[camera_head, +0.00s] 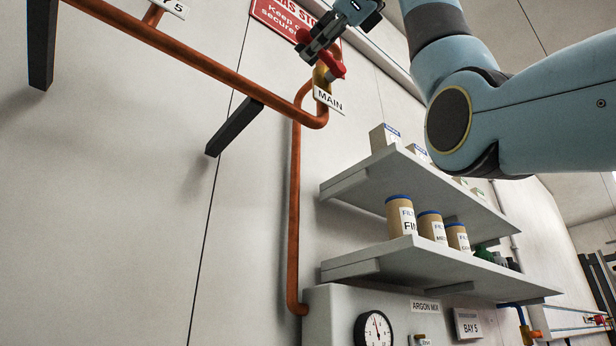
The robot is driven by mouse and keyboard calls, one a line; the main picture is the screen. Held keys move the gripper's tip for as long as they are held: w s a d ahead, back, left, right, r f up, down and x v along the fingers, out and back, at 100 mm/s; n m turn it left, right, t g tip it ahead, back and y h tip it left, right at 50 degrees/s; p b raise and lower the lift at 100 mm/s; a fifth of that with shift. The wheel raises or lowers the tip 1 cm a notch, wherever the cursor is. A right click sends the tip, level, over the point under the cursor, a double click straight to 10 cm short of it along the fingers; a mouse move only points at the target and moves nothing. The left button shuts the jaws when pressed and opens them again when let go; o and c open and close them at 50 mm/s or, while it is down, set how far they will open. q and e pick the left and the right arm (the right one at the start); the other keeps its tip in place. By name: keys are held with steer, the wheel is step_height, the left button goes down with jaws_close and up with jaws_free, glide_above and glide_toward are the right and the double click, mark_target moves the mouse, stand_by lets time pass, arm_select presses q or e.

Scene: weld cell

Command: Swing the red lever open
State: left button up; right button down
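The red lever (334,68) sits on a brass-coloured valve (320,77) at the bend of the orange pipe, above a tag reading MAIN. My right gripper (313,46) is at the lever, its dark fingers lying across the handle's upper part. Red shows on both sides of the fingers. The fingers overlap each other and the lever, so I cannot tell whether they are closed on it or only around it. My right arm reaches in from the upper right. My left gripper is not in view.
The orange pipe (210,66) runs along the wall on black brackets (233,127) and drops to a grey panel with a gauge (373,329). Shelves (425,262) with boxes and canisters (401,215) stand below my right arm. A red sign (287,16) hangs behind the gripper.

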steer(key=shift+w+d+r+m+y, duration=0.1)
steer(key=shift+d+r+m+y, duration=0.1)
steer(key=shift+r+m, duration=0.4)
steer(key=shift+d+r+m+y, duration=0.2)
steer(key=shift+r+m, duration=0.15)
steer(key=shift+m, duration=0.35)
steer(key=c, duration=1.4)
jaws_free()
steer(key=shift+s+d, duration=0.25)
steer(key=shift+s, duration=0.05)
steer(key=shift+c, duration=0.2)
steer(key=shift+o, duration=0.9)
steer(key=shift+w+a, duration=0.15)
steer(key=shift+w, duration=0.05)
steer(key=v, duration=1.2)
steer(key=shift+w, duration=0.1)
